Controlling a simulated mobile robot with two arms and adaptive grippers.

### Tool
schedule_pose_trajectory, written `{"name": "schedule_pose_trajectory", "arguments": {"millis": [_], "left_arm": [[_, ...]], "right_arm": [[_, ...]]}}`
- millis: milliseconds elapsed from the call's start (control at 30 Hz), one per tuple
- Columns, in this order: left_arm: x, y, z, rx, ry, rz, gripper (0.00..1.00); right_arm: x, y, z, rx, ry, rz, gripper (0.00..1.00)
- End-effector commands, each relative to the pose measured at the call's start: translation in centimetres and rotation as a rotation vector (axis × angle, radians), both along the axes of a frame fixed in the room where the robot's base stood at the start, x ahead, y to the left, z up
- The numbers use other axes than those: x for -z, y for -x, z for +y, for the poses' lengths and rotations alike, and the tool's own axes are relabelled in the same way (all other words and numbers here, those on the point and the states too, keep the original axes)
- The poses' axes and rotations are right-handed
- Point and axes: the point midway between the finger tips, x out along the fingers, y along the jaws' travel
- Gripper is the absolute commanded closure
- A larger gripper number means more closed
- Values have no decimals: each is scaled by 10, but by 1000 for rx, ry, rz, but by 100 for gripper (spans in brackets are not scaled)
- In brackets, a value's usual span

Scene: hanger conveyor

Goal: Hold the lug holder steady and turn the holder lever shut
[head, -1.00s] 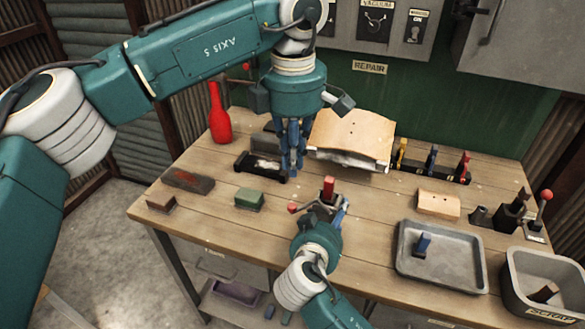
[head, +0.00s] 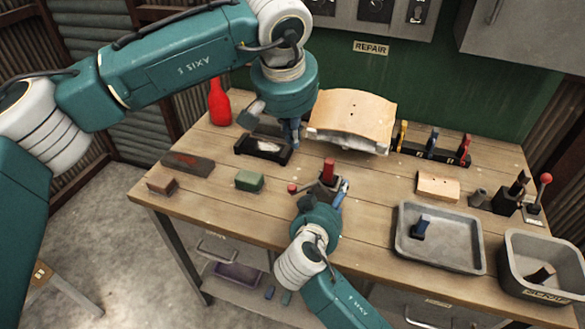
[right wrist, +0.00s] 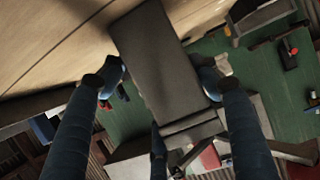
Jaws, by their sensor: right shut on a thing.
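The lug holder (head: 330,187) is a small dark block at the middle front of the bench, with a red lug (head: 329,170) upright in it. The holder lever ends in a red knob (head: 292,188) and sticks out to the left. My right gripper (head: 326,198) is shut on the lug holder, partly hidden by its wrist. In the right wrist view, blue fingers grip both sides of a dark grey block, apparently the holder body (right wrist: 155,65). My left gripper (head: 291,133) is above the bench behind the holder, apart from the lever; its wrist hides most of the fingers.
A curved wooden piece (head: 352,117) stands behind. A grey tray (head: 440,263) with a blue lug and a scrap bin (head: 575,299) are right.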

Motion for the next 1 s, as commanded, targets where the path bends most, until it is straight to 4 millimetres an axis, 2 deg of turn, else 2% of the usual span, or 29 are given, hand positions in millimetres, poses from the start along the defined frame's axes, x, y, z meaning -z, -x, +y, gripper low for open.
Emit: {"name": "schedule_pose_trajectory", "arguments": {"millis": [167, 600, 800, 1000], "left_arm": [[13, -4, -1, 27, -8, -3, 100], [99, -32, -10, 24, -8, -1, 100], [96, -6, -2, 27, -7, -4, 100], [96, 5, 2, 24, -6, -5, 100]], "right_arm": [[3, 1, -1, 1, 2, 7, 76], [3, 1, -1, 1, 2, 7, 76], [3, 1, -1, 1, 2, 7, 76], [3, 1, 0, 0, 2, 7, 76]]}}
